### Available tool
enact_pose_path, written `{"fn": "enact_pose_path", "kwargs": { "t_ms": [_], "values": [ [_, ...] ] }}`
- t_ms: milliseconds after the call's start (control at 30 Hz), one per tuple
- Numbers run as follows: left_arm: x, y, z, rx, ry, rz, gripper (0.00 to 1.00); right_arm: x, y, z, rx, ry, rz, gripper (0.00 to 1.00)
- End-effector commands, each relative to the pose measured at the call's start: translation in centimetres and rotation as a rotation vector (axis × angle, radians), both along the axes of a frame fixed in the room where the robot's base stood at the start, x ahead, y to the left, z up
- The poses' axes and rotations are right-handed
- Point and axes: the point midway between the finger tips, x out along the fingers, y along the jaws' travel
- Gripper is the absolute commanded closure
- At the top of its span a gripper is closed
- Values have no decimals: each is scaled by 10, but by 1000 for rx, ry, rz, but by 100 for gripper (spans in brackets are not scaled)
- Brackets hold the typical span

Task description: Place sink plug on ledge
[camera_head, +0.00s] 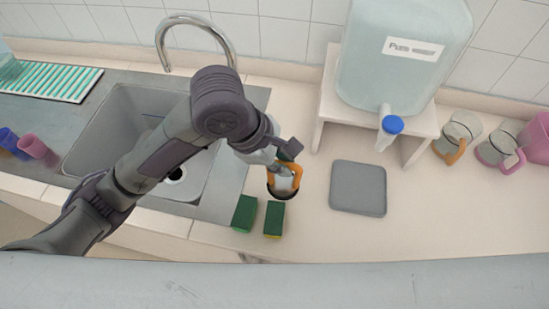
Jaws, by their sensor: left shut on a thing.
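My left gripper (284,180) reaches across the sink and points down over the pale counter just right of the sink. It is shut on what looks like the dark round sink plug (283,197), whose rim shows below the orange fingers. The fingers hide much of it, and I cannot tell whether it touches the counter. The grey sink (112,128) has an uncovered drain (174,176), partly behind my arm. A pale ledge (290,72) runs along the tiled wall behind the sink. My right gripper is not in view.
Two green sponges (245,213) (274,219) lie just in front of the gripper. A grey square mat (358,188) lies to the right. A water tank (405,55) with a blue-knobbed tap stands on a white stand (330,100). Mugs stand farther right.

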Motion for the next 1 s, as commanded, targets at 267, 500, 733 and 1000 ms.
{"fn": "enact_pose_path", "kwargs": {
  "t_ms": [267, 500, 733, 1000],
  "values": [
    [56, 10, -31, 6, 4, 14, 100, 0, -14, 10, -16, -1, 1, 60],
    [101, 17, -59, 5, 3, 9, 100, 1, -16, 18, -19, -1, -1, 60],
    [112, 19, -74, 3, 3, 7, 100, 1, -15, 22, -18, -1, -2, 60],
    [111, 19, -106, 3, 0, 6, 100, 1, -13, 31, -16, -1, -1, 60]
  ]
}}
